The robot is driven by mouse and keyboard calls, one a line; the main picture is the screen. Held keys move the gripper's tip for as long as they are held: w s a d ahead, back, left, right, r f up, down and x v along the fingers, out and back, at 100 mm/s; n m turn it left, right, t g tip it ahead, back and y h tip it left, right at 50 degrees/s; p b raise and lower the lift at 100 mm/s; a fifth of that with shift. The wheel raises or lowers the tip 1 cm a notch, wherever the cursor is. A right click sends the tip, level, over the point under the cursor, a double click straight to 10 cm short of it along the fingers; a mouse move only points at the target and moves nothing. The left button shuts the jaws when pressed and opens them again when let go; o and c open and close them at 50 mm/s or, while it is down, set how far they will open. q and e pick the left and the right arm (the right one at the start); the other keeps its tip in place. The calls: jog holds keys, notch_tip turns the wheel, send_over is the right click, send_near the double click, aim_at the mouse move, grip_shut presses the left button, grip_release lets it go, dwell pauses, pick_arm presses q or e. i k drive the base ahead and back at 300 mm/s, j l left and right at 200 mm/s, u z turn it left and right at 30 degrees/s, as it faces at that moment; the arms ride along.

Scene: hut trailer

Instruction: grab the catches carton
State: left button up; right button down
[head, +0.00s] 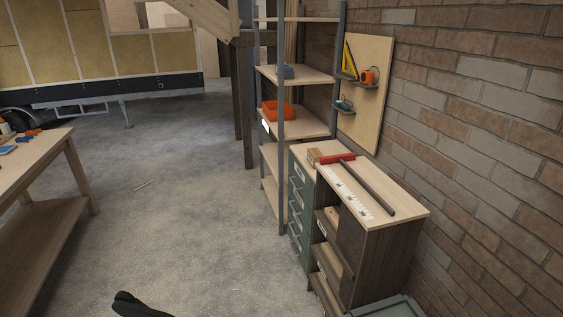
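I cannot tell which one is the catches carton. A dark rounded part of my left gripper (140,306) shows at the bottom edge, well away from the cabinet. My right gripper is out of view.
The cabinet (410,208) stands against the brick wall, with a long-handled tool (365,188) and a white ruler strip on top. A shelf rack (283,150) with an orange bin (285,116) stands behind it. A workbench (50,150) is at left.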

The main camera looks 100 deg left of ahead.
aim_at(314, 154)
jog(key=i+u, duration=0.1)
jog(key=u, duration=3)
jog(key=j+u, duration=0.25)
jog(key=i+j+u, duration=0.4)
jog(key=i+j, duration=1)
jog(key=i+z, duration=0.15)
jog(key=i, duration=0.55)
jog(key=i+j+z, duration=0.15)
jog(key=i, duration=0.55)
jog(key=i+j+z, duration=0.15)
jog(key=i, duration=0.5)
jog(key=i+z, duration=0.3)
jog(key=z, duration=0.2)
jog(key=i+j+z, duration=0.15)
jog(key=i+z, duration=0.2)
jog(key=z, duration=0.15)
jog(key=i+j+z, duration=0.25)
jog(key=z, duration=0.25)
jog(key=i+j+z, duration=0.25)
jog(key=z, duration=0.2)
jog(key=i+j+z, duration=0.2)
jog(key=z, duration=0.15)
jog(key=i+j+z, duration=0.15)
jog(key=z, duration=0.25)
jog(key=j+z, duration=0.35)
jog(key=i+j, duration=0.05)
jog(key=j, duration=0.05)
